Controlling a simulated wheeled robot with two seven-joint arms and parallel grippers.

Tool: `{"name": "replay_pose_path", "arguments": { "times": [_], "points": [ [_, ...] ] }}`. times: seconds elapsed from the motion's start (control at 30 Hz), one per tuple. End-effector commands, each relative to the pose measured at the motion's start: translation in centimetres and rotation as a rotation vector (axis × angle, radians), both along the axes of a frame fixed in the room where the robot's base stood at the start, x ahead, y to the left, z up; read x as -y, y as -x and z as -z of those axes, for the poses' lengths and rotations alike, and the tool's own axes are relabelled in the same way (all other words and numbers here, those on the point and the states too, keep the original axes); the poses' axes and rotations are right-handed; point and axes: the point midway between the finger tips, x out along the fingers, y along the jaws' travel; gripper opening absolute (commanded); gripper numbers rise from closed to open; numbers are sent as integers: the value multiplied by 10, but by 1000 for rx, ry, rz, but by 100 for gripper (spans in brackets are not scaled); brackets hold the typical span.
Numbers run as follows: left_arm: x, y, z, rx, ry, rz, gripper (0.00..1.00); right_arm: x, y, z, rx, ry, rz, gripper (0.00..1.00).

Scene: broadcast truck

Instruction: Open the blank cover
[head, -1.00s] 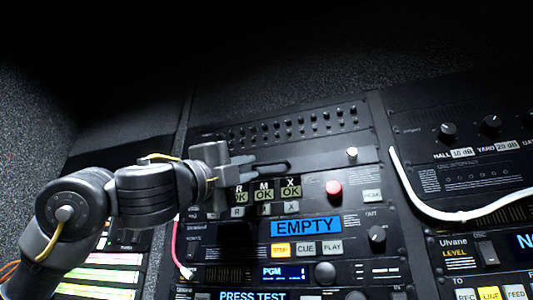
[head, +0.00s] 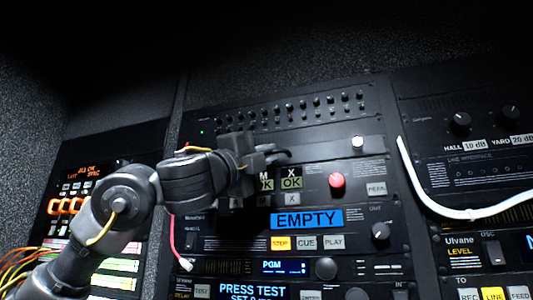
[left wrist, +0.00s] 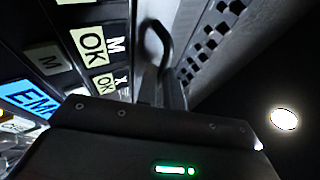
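The blank cover (head: 322,146) appears to be the plain dark strip below the row of small knobs in the centre rack, and it looks closed. A silver knob (head: 357,142) sits at its right end. A dark loop-shaped handle stands out near its left part and shows in the left wrist view (left wrist: 154,40). My left gripper (head: 250,150) is at the left part of this strip, close to the handle. Its fingers are dark and partly hidden, so I cannot tell their opening or whether they touch the handle. My right gripper is in neither view.
Below the strip are the OK tiles (head: 291,177), a red button (head: 337,181) and a blue EMPTY display (head: 307,220). A white cable (head: 425,200) hangs at the right. A pink-red cable (head: 173,240) hangs beside my left arm.

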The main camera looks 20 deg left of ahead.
Motion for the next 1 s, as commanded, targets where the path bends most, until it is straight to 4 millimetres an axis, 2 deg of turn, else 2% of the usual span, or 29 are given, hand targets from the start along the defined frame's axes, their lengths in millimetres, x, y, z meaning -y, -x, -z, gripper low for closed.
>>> {"name": "replay_pose_path", "arguments": {
  "times": [0.37,1.0],
  "points": [
    [2,3,-4,-56,0,3,0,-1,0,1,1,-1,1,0],
    [2,11,-24,-480,4,4,0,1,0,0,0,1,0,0]
  ]
}}
